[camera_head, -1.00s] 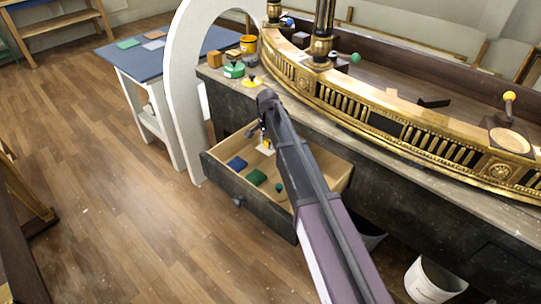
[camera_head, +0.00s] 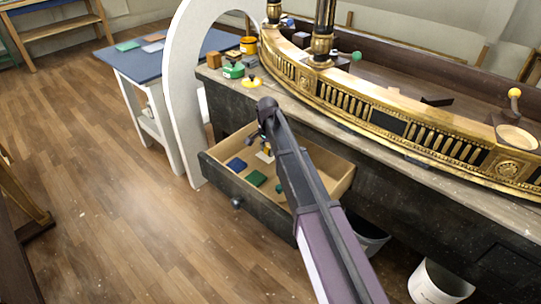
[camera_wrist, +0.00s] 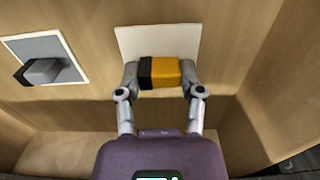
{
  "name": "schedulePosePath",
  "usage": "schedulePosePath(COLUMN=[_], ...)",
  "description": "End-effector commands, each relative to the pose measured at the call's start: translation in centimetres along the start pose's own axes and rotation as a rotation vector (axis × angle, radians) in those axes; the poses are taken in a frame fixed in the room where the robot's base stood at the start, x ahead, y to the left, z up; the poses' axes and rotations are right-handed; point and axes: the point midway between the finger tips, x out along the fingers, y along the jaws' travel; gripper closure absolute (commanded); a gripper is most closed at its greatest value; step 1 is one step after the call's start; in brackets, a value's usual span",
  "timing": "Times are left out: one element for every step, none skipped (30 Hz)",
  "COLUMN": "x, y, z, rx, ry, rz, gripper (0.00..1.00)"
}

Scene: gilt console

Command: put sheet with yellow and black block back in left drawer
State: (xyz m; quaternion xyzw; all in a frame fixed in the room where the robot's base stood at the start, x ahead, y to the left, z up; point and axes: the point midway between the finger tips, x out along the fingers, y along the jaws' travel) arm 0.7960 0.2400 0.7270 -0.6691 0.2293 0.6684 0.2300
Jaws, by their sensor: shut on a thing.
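The pale sheet with a yellow and black block (camera_wrist: 160,72) is in the wrist view, the block standing out from the sheet's face. My gripper (camera_wrist: 159,80) is shut on the block, one finger at the black end and one at the yellow end. In the head view the pale sheet (camera_head: 265,156) and my gripper (camera_head: 267,144) are inside the open left drawer (camera_head: 262,208), towards its back left. I cannot tell whether the sheet touches the drawer floor. My arm hides part of the drawer.
A blue piece (camera_head: 236,164) and a green piece (camera_head: 256,178) lie in the drawer. A grey sheet with a grey and black block (camera_wrist: 42,70) is left of my gripper. A white arch (camera_head: 182,100) stands beside the drawer; the gilt console top (camera_head: 390,112) is above it.

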Motion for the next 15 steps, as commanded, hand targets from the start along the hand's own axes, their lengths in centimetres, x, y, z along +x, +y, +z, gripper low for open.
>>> schedulePosePath(x=[0.67, 0.79, 0.91, 0.97, 1.00, 1.01, 1.00, 0.99, 0.96, 0.94, 0.93, 0.92, 0.92, 0.92, 0.95], y=[0.01, 0.01, 0.00, 0.00, 0.01, 0.01, 0.01, 0.01, 0.01, 0.01, 0.01, 0.01, 0.01, 0.01, 0.01], z=[0.00, 0.00, 0.00, 0.00, 0.00, 0.00, 0.00, -0.01, -0.01, -0.01, -0.01, -0.01, -0.01, -0.01, -0.02], rx=[0.000, 0.000, 0.000, 0.000, 0.000, 0.000, 0.000, 0.000, 0.000, 0.000, 0.000, 0.000, 0.000, 0.000, 0.000], ry=[0.000, 0.000, 0.000, 0.000, 0.000, 0.000, 0.000, 0.000, 0.000, 0.000, 0.000, 0.000, 0.000, 0.000, 0.000], rz=[0.000, 0.000, 0.000, 0.000, 0.000, 0.000, 0.000, 0.000, 0.000, 0.000, 0.000, 0.000, 0.000, 0.000, 0.000], gripper=[0.89, 0.89, 0.89, 0.89, 0.89, 0.89, 0.89, 0.89, 0.89, 0.89, 0.89, 0.89, 0.89, 0.89, 0.89])
